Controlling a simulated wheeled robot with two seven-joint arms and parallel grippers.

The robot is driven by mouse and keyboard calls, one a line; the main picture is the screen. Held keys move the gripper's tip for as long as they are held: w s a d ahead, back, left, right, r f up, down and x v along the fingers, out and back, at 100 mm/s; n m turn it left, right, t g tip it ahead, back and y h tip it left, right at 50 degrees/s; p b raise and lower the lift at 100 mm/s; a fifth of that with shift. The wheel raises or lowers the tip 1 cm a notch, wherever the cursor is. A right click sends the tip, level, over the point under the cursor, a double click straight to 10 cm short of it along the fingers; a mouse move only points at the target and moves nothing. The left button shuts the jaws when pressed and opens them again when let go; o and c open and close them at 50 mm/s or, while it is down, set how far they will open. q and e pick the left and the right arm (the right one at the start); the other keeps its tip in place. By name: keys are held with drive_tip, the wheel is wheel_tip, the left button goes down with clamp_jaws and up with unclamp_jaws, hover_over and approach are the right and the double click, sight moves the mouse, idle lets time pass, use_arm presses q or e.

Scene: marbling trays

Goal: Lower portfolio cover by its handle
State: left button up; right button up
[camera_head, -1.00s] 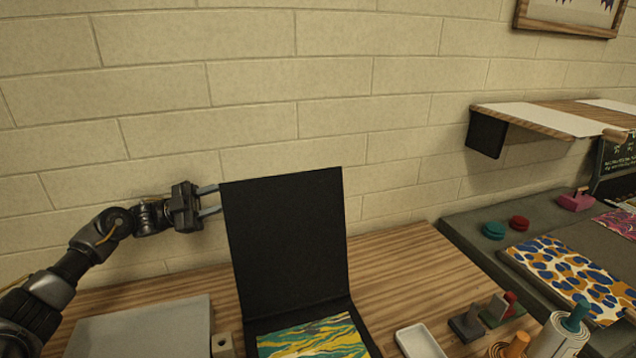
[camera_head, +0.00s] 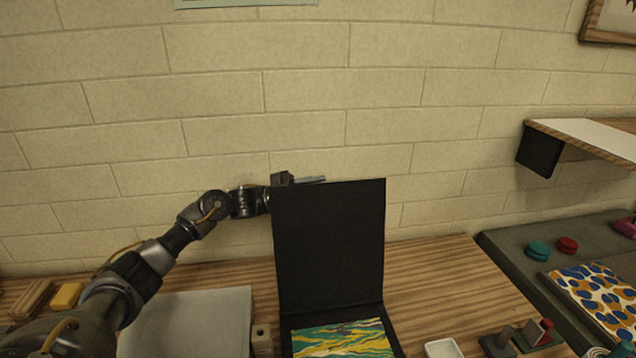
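The black portfolio cover (camera_head: 330,245) stands raised, almost upright, on the wooden table. Its lower edge joins the portfolio base, where a green, yellow and white marbled sheet (camera_head: 343,341) lies. No handle shows on the side of the cover facing me. My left gripper (camera_head: 312,180) is at the cover's top left corner, reaching behind it. My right gripper is out of view.
A grey board (camera_head: 190,322) and a small wooden block (camera_head: 262,340) lie left of the portfolio. A white dish (camera_head: 443,348) and stamps (camera_head: 497,341) are to its right. A dark side table (camera_head: 510,255) holds blue and orange patterned paper. The brick wall is close behind.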

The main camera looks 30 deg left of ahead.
use_arm(q)
drive_tip(key=shift+w+d+r, duration=0.1)
drive_tip(key=shift+w+d, duration=0.05)
drive_tip(key=shift+d, duration=0.3)
drive_tip(key=shift+c, duration=0.2)
drive_tip(key=shift+a, duration=0.1)
clamp_jaws()
